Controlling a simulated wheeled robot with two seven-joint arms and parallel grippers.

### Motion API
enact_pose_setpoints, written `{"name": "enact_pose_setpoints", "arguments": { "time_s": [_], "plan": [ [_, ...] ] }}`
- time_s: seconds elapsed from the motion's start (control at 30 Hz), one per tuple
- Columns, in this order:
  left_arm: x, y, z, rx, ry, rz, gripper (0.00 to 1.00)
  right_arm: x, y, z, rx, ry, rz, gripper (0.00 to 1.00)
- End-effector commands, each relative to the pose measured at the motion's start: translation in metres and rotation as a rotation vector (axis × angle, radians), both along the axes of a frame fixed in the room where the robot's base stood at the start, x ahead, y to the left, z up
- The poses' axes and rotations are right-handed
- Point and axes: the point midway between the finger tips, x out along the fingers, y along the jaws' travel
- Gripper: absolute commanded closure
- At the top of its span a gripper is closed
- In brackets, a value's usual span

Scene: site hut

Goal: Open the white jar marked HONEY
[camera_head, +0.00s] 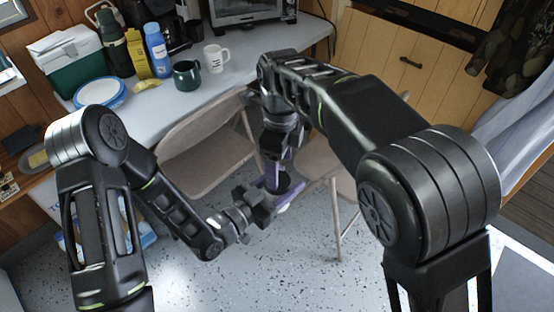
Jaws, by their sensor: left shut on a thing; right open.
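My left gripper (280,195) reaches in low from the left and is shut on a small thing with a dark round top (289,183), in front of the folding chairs. Most of that thing is hidden by the grippers, and no HONEY marking can be read, so I cannot tell for sure that it is the white jar. My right gripper (273,176) is open and points down right beside the dark top, its purple fingers close to it. I cannot tell whether they touch it.
The table (188,98) behind holds a white mug (215,57), a dark green mug (187,74), a blue bottle (157,50), a blue-rimmed plate (100,92) and a green-and-white cooler (68,62). Folding chairs (207,160) stand close behind my grippers. Speckled floor (300,270) is clear below.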

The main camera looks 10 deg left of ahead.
Motion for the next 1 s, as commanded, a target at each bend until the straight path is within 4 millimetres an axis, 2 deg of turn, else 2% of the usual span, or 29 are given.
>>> {"name": "enact_pose_setpoints", "arguments": {
  "time_s": [0.07,0.23,0.6,0.7,1.0],
  "plan": [
    [0.0,0.0,0.001,-0.001,-0.002,0.0,1.0,0.004,-0.008,-0.002,0.017,0.016,-0.02,0.24],
    [0.0,0.0,0.001,-0.001,-0.002,0.0,1.0,0.005,-0.005,0.001,0.065,0.046,0.032,0.24],
    [0.0,0.0,0.001,-0.001,-0.002,0.0,1.0,-0.005,0.012,0.039,0.025,-0.005,0.378,0.24],
    [0.0,0.0,0.001,-0.001,-0.002,0.0,1.0,-0.003,0.005,0.039,-0.003,-0.006,0.407,0.24],
    [0.0,0.0,0.001,-0.001,-0.002,0.0,1.0,-0.003,0.005,0.038,-0.002,-0.004,0.408,0.24]
  ]
}}
